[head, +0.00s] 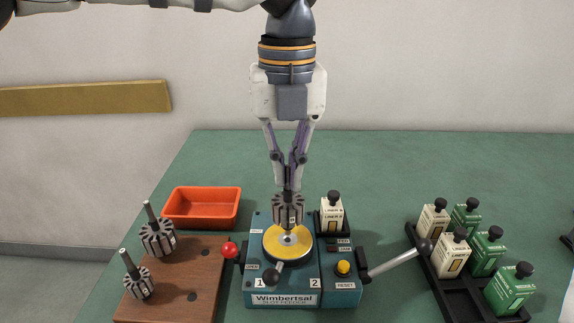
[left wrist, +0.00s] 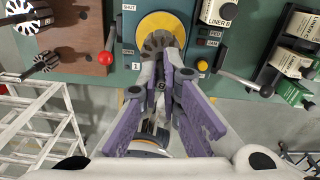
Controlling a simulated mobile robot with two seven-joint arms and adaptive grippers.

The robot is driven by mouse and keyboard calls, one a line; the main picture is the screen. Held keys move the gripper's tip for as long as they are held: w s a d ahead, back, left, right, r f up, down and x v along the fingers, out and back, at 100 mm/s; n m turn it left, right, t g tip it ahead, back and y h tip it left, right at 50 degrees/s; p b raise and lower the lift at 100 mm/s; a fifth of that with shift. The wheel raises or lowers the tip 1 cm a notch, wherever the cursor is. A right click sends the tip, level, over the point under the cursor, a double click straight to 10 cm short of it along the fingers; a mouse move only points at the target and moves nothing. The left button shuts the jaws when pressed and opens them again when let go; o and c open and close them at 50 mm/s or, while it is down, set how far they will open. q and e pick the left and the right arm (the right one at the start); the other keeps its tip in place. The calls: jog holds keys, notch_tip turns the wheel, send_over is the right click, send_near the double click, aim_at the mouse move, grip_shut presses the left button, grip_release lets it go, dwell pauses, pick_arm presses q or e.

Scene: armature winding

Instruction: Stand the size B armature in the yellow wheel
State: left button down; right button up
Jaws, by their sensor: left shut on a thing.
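My left gripper (head: 289,190) comes down from above and is shut on the shaft of an armature (head: 288,210), a slotted dark metal core held upright. The armature is over the yellow wheel (head: 272,246) of the winding machine, in line with the wheel's centre in the head view; I cannot tell whether its lower end touches. In the left wrist view the gripper (left wrist: 167,78) holds the armature (left wrist: 160,42) in front of the yellow wheel (left wrist: 176,20). Its size letter is not readable. My right gripper is not in view.
The teal machine (head: 258,285) has a red-knobbed lever (head: 230,251), a black-knobbed lever (head: 398,259) and a yellow button (head: 343,267). A wooden block (head: 180,285) at left holds two armatures (head: 157,238). An orange tray (head: 201,206) is behind it. Liner bottles (head: 452,254) stand in a black rack at right.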

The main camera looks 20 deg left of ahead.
pick_arm(q)
jog(key=shift+f, duration=1.45)
jog(key=c, duration=1.7)
grip_release()
jog(key=shift+r, duration=2.25)
